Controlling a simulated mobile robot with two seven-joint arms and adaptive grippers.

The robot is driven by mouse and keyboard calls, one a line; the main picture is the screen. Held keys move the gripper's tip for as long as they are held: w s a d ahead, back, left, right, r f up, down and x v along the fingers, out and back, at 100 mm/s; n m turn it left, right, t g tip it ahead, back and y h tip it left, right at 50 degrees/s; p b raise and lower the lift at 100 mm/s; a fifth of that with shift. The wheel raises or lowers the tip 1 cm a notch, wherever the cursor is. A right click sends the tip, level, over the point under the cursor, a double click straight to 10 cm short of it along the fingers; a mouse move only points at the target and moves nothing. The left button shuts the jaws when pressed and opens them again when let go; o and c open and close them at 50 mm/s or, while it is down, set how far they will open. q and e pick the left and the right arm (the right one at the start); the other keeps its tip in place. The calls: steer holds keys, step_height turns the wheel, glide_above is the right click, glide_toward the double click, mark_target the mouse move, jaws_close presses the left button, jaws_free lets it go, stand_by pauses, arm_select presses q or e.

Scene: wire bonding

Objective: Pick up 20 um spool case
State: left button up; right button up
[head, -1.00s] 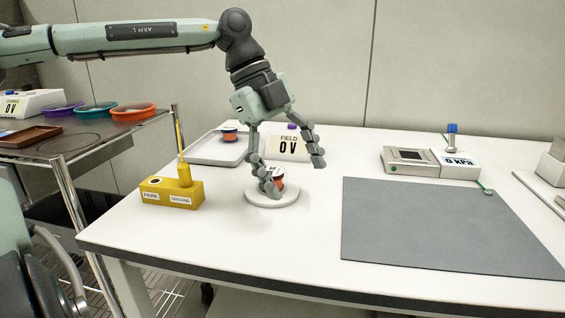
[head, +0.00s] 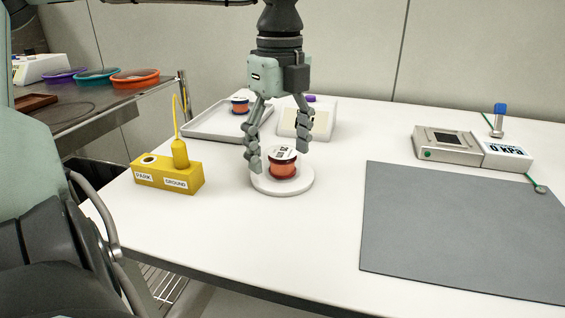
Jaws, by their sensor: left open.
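A copper-orange spool case (head: 283,171) with dark red rims and a white top label stands upright on a round white base (head: 262,187). The print on its label is too small to read surely. My left gripper (head: 278,154) points down just above and behind the spool case, open, with one finger on each side of its top. I cannot tell whether a finger touches it. A second, similar spool (head: 240,105) stands on the grey tray (head: 197,124) at the back. My right gripper is not in view.
A yellow PARK/GROUND block (head: 160,172) with a yellow plug stands left of the base. A white box (head: 325,116) is partly hidden behind my gripper. A grey mat (head: 460,230) and a meter (head: 446,146) lie to the right. The table between base and mat is clear.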

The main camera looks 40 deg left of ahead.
arm_select(q)
steer(key=shift+f, duration=0.45)
steer(key=shift+c, duration=0.2)
steer(key=shift+r, duration=0.1)
steer(key=c, duration=1.3)
